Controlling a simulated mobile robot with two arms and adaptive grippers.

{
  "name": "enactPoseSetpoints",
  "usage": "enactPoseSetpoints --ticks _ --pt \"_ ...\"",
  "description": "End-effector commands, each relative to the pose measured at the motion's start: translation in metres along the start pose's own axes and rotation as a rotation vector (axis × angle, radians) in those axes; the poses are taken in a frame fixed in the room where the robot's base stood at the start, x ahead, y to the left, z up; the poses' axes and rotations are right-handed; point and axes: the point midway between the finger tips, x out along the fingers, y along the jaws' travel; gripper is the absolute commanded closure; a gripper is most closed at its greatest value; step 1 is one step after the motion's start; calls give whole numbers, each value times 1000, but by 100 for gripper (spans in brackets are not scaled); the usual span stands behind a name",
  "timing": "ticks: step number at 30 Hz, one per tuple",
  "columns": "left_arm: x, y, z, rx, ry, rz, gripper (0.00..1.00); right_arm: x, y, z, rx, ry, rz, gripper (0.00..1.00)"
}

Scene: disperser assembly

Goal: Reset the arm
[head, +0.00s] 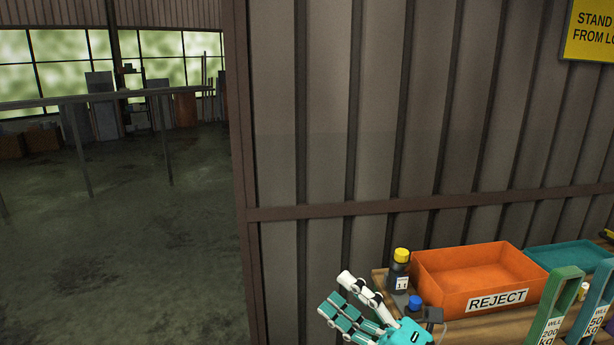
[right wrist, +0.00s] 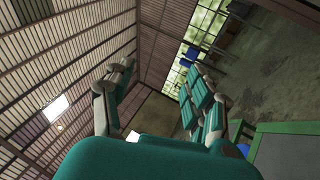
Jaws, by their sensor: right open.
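My right gripper (head: 340,294) is at the bottom of the head view, in front of the left end of a wooden bench. Its teal and white fingers are spread apart and hold nothing. In the right wrist view the same gripper (right wrist: 155,92) shows its fingers apart, with the wall and the hall floor behind them. My left gripper does not show.
A ribbed wall (head: 330,120) rises behind. Open floor (head: 130,250) lies left.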

Motion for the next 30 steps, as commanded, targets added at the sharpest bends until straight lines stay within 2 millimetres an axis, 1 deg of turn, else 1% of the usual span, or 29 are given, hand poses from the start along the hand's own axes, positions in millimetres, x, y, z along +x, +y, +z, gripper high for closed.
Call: enactPoseSetpoints --ticks 1,2,3,5,6,8,9,11,12,14,15,17,18,21,23,24,29,30 --pt "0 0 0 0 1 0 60 -10 4 15 111 -132 58 44" --pt "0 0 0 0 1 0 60 -17 5 26 174 -216 85 44" --pt "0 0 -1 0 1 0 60 -30 3 42 261 -334 114 44" --pt "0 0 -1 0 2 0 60 -55 -8 64 389 -514 137 44" --pt "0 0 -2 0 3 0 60 -75 -21 76 475 -636 138 44" --pt "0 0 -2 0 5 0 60 -108 -45 88 604 -820 119 44" --pt "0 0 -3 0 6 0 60 -132 -64 91 688 -940 94 44" --pt "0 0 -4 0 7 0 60 -168 -93 88 805 -1107 39 44" --pt "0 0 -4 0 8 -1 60 -191 -112 81 879 -1209 -6 44" --pt "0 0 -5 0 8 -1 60 -223 -137 66 979 -1344 -82 44" --pt "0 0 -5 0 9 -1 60 -242 -151 53 1038 -1422 -133 44" --pt "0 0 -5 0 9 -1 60 -266 -169 32 1115 -1519 -212 44" --pt "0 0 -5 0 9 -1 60 -279 -178 19 1160 -1572 -260 44" --pt "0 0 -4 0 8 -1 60 -306 -194 -14 1255 -1678 -378 44" --pt "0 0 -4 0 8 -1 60 -320 -200 -34 1305 -1730 -443 44" --pt "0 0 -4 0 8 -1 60 -328 -203 -46 1335 -1760 -487 44" --pt "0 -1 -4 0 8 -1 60 -356 -209 -96 1448 -1859 -662 44" --pt "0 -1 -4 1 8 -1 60 -362 -209 -109 1474 -1880 -708 44"
